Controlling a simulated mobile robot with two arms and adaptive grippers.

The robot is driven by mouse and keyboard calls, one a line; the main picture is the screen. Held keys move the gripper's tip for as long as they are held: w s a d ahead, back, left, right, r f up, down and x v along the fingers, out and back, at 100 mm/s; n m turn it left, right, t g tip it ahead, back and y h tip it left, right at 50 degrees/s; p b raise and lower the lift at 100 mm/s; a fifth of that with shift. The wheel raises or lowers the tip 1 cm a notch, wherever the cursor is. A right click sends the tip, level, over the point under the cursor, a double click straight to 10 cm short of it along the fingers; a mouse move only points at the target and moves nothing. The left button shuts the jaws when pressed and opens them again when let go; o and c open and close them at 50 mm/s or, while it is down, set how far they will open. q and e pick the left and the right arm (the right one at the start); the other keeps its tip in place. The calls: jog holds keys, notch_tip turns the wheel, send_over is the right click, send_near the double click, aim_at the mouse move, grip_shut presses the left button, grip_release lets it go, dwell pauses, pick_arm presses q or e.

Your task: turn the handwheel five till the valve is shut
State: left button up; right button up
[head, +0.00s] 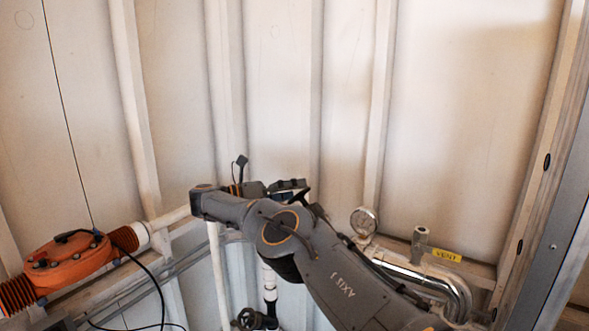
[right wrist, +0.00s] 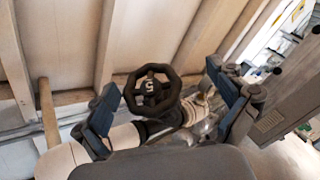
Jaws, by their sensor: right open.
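Handwheel five (right wrist: 152,92) is a dark, roughly octagonal wheel with a pale "5" on its hub. In the right wrist view it stands between the spread fingers of my right gripper (right wrist: 160,82), with a gap on each side. The gripper is open and empty. A dark valve body (right wrist: 165,127) sits below the wheel, on a pale pipe (right wrist: 92,146). In the head view my right gripper (head: 287,188) shows small behind my arm, and I cannot make out handwheel five clearly there. My left gripper is not in view.
An orange housing (head: 68,262) with ribbed ends and a black cable is at the left. A pressure gauge (head: 364,221), a bent metal pipe (head: 425,278) and a yellow VENT label (head: 447,256) are right of my arm. A ribbed wall (head: 265,90) closes the back.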

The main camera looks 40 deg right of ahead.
jog(key=r, duration=0.6)
jog(key=shift+s+a+r, duration=0.15)
jog(key=shift+s+a, duration=0.05)
jog(key=shift+w+d+r, duration=0.1)
jog(key=shift+d+r, duration=0.05)
jog(key=shift+r, duration=0.3)
